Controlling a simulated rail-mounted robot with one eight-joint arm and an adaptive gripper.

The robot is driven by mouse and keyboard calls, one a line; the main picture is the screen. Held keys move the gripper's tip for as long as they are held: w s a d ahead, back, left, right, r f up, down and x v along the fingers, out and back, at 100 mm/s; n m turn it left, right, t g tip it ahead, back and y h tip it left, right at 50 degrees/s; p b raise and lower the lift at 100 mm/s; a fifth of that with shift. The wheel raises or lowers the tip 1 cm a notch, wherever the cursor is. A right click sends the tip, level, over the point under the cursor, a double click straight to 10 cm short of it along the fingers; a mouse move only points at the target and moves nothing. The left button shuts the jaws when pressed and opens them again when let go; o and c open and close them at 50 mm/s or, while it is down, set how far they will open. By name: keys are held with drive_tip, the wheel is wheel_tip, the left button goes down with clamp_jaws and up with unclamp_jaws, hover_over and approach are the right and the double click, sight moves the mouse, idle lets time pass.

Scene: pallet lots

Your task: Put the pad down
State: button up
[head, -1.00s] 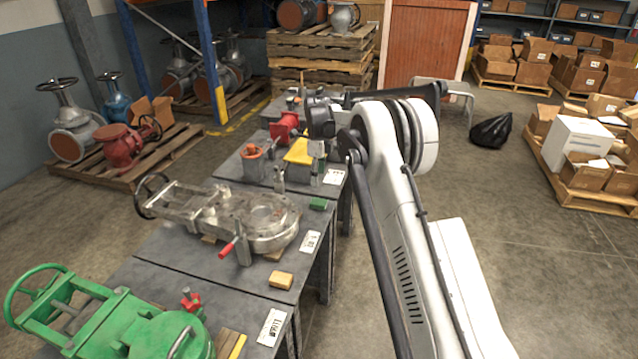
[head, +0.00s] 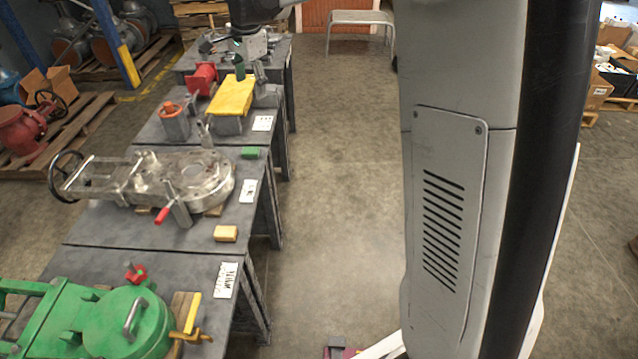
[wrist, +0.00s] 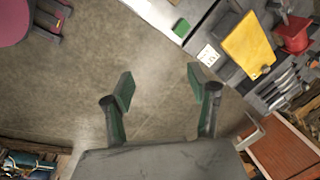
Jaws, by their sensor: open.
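A small green block (head: 250,153), pad-like, lies on the middle table near its right edge; it also shows in the wrist view (wrist: 181,27). A flat yellow pad or cloth (head: 232,95) lies on a grey block on the table beyond; it also shows in the wrist view (wrist: 249,45). I cannot tell which one the task means. My gripper (wrist: 160,90) is open and empty in the wrist view, with green-faced fingers apart and bare floor seen between them. In the head view it is only partly seen near the top, above the far tables.
A metal valve (head: 185,180) with a red-handled clamp lies on the middle table. A green valve (head: 110,320) fills the near table. A tan block (head: 226,233) lies near the edge. A red part (head: 202,78) stands beyond.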

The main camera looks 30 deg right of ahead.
drive_tip(key=s+r+n+t, duration=0.1)
drive_tip(key=s+r+n, duration=0.15)
drive_tip(key=s, duration=0.65)
drive_tip(key=s+r+n+t, duration=0.15)
drive_tip(key=s+n, duration=0.25)
drive_tip(key=s, duration=0.5)
drive_tip(key=s+f+n+t, duration=0.1)
drive_tip(key=s+f+n, duration=0.2)
drive_tip(key=s, duration=0.6)
drive_tip(key=s+f+n+t, duration=0.1)
drive_tip(key=s+f+n, duration=0.3)
drive_tip(key=s, duration=0.5)
drive_tip(key=shift+s+n, duration=0.25)
drive_tip(key=shift+n, duration=0.2)
drive_tip(key=shift+r, duration=0.1)
wheel_tip(320, 180, up, 4)
drive_tip(key=p, duration=0.3)
drive_tip(key=shift+f+p, duration=0.25)
drive_tip(key=shift+p, duration=0.05)
drive_tip(key=shift+o, duration=0.5)
